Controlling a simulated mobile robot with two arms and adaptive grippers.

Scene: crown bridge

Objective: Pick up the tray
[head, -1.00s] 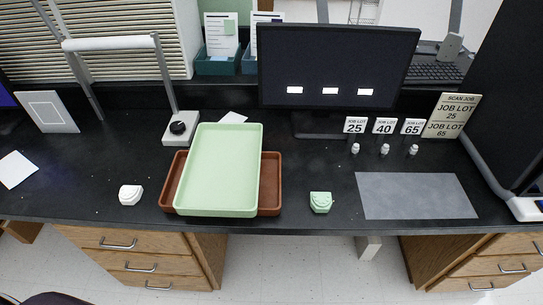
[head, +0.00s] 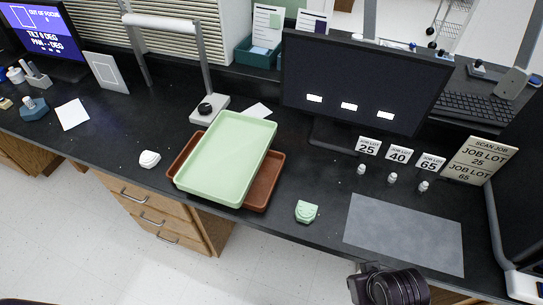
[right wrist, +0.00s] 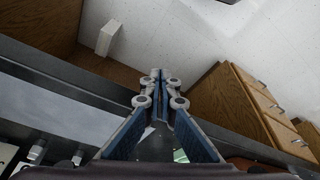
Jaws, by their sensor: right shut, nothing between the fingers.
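A light green tray (head: 226,150) lies on top of a brown tray (head: 263,182) on the black desk. The green tray sits askew, so the brown one shows at its left and right sides. In the right wrist view my right gripper (right wrist: 160,78) is shut and empty, with its fingertips over the floor in front of the desk. It is apart from both trays. In the head view only a dark part of my arm shows at the bottom right. My left gripper is in neither current view.
A pale green dental model (head: 306,211) stands right of the trays and a white one (head: 149,159) left. A grey mat (head: 405,233) lies at right, below several small white crowns. A lamp base (head: 209,109) and a monitor (head: 360,88) stand behind.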

